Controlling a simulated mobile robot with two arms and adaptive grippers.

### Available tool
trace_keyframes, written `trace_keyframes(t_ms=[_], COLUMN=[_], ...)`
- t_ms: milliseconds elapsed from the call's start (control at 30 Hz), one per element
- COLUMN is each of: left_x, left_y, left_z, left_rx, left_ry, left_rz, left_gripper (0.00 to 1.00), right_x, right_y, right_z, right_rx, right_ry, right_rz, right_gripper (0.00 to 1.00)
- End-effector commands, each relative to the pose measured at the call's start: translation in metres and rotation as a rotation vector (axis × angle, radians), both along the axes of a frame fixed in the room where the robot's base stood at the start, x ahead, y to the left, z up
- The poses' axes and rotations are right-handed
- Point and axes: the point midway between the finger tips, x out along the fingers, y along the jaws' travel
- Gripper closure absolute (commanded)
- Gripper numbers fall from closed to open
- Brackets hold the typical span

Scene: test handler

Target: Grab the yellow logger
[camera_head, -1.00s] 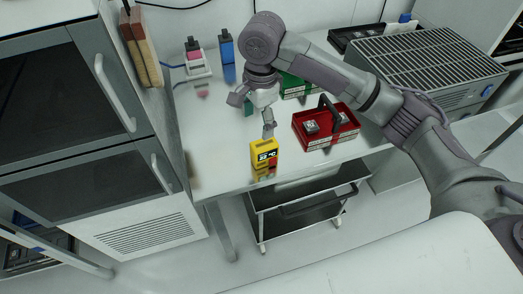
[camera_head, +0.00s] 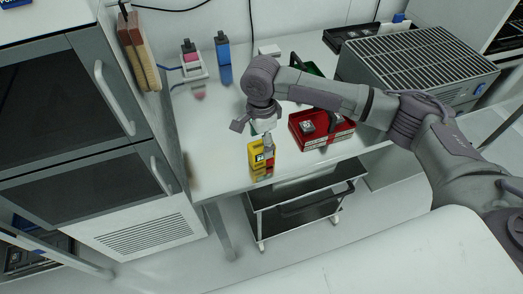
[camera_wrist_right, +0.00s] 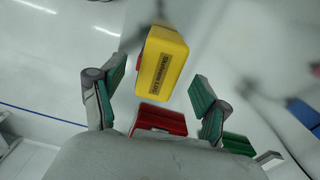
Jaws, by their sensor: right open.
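The yellow logger (camera_head: 253,154), a small box with a dark display and a red patch, stands near the front edge of the white table. My right gripper (camera_head: 265,138) is just above and behind it in the head view, covering part of its top and display. In the right wrist view, the open right gripper (camera_wrist_right: 159,76) has green pads on both sides of the logger (camera_wrist_right: 168,62), with visible gaps. The logger shows a dark label there, and no contact shows. My left gripper is not in view.
A red tray (camera_head: 318,143) with a handle and dark-and-white items stands right of the logger. A ribbed grey machine (camera_head: 425,55) is at the back right. A grey cabinet (camera_head: 75,130) borders the left.

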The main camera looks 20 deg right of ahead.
Motion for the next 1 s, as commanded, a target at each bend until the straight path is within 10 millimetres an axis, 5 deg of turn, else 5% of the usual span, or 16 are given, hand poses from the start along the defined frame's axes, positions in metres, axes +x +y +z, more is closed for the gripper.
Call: trace_keyframes(t_ms=[200,467,867,1000], left_x=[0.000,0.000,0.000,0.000], left_y=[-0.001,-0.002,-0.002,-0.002], left_z=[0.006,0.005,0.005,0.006], left_rx=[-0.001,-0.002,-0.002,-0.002], left_ry=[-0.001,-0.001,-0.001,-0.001], left_rz=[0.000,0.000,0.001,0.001], left_gripper=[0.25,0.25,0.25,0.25], right_x=[0.000,0.000,0.000,0.000], right_y=[-0.001,-0.001,-0.001,-0.001], right_z=[-0.024,-0.026,-0.026,-0.026], right_rx=[-0.001,-0.001,0.000,0.000], right_ry=[0.000,-0.002,-0.001,-0.002], right_rz=[-0.001,0.000,0.000,0.000], right_gripper=[0.25,0.27,0.93,0.94])
